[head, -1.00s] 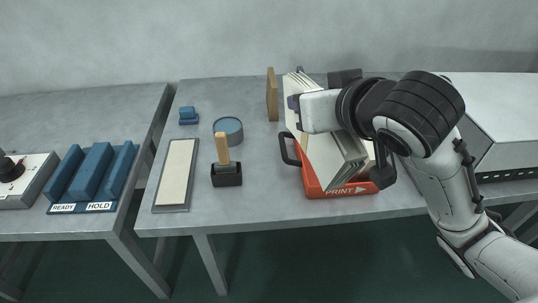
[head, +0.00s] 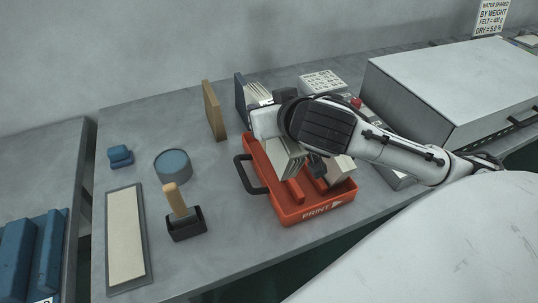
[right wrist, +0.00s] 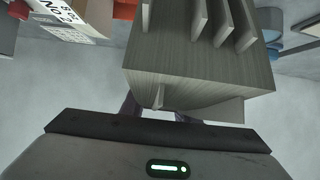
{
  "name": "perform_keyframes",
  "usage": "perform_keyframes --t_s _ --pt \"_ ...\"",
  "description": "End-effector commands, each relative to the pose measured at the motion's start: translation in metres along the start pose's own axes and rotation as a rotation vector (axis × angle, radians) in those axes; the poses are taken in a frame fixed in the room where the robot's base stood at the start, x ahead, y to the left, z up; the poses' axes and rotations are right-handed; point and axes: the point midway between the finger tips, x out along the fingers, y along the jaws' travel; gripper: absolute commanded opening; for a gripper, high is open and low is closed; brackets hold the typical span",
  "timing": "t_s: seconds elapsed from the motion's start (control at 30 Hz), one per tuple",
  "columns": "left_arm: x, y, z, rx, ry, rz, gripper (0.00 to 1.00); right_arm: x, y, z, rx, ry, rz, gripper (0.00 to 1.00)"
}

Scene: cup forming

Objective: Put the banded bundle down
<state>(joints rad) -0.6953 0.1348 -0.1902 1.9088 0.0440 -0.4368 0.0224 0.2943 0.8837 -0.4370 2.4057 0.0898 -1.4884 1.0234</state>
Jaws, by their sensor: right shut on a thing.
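My right gripper (head: 268,121) is shut on the bundle (head: 287,162), a stack of pale grey-beige sheets. It holds the bundle over the red tray marked PRINT (head: 318,212), tilted in the head view. The arm hides much of the bundle, and I cannot tell whether it touches the tray. In the right wrist view the bundle (right wrist: 200,82) fills the upper middle, with several fin-like leaves standing apart. No band shows clearly. A pale block (head: 341,169) shows at the tray's right side, partly behind the gripper. My left gripper is not in view.
A brown board (head: 214,110) and a dark-blue upright holder (head: 241,96) stand behind the tray. A round blue-topped tin (head: 173,165), a wooden-handled tool in a black block (head: 183,215) and a pale pad (head: 126,235) lie left. A large grey box (head: 440,95) stands right.

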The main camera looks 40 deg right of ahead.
Motion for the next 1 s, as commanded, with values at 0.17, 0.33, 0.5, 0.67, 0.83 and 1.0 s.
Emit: perform_keyframes --t_s 0.17,0.33,0.5,0.67,0.83,1.0 --pt "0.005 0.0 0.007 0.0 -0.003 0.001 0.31 0.017 0.002 0.031 -0.002 0.0 0.003 0.0" --pt "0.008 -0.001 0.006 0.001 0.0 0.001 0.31 0.026 0.001 0.046 0.0 0.003 0.001 0.0" --pt "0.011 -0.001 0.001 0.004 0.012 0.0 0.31 0.032 0.001 0.057 0.0 0.001 0.002 0.0" --pt "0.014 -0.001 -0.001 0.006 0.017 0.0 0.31 0.043 0.001 0.077 -0.001 0.002 0.002 0.0" --pt "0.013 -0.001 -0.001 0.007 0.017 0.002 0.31 0.044 0.001 0.08 0.0 0.005 0.0 0.0" --pt "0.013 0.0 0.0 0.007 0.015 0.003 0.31 0.045 0.001 0.081 0.001 0.004 0.0 0.0"
